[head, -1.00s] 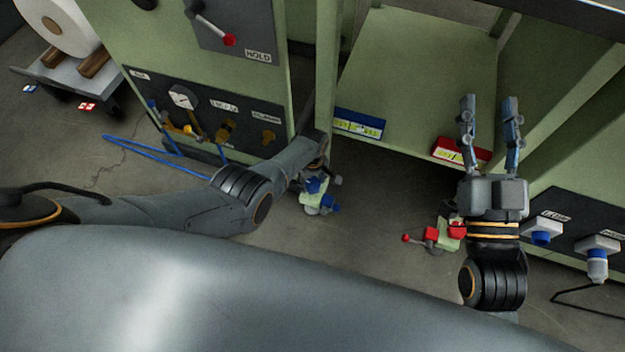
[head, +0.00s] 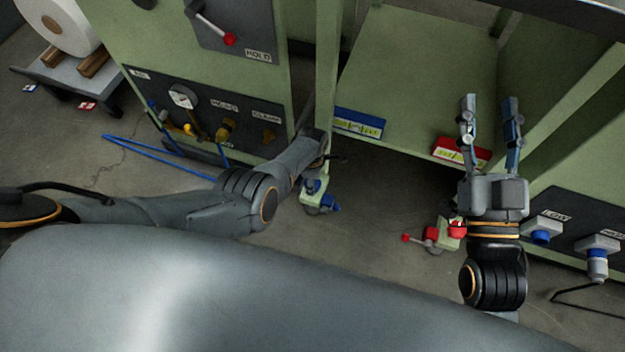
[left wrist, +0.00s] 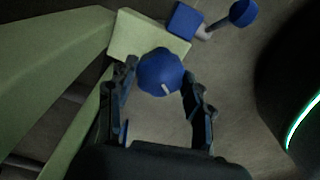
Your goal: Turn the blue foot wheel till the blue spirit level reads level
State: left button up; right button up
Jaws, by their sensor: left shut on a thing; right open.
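The blue foot wheel (left wrist: 160,72) sits between the fingers of my left gripper (left wrist: 158,84), which is shut on it; a pale mark shows on its face. In the head view the wheel (head: 312,186) shows partly below my left wrist, which hides most of that gripper. The blue spirit level (head: 358,123) lies at the left front edge of the green frame's shelf. Its yellow-green vial faces up, but the bubble is too small to read. My right gripper (head: 490,104) is open and empty, above the red spirit level (head: 462,152).
A pale green foot block with a blue knob on a stem (left wrist: 243,12) is beside the wheel. A red foot (head: 447,235) stands by my right wrist. A blue hose (head: 150,153) lies on the floor.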

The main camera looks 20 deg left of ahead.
pick_arm(q)
jog(key=shift+s+n, duration=0.1)
jog(key=shift+n, duration=0.5)
jog(key=o, duration=1.1)
jog(key=shift+o, duration=0.2)
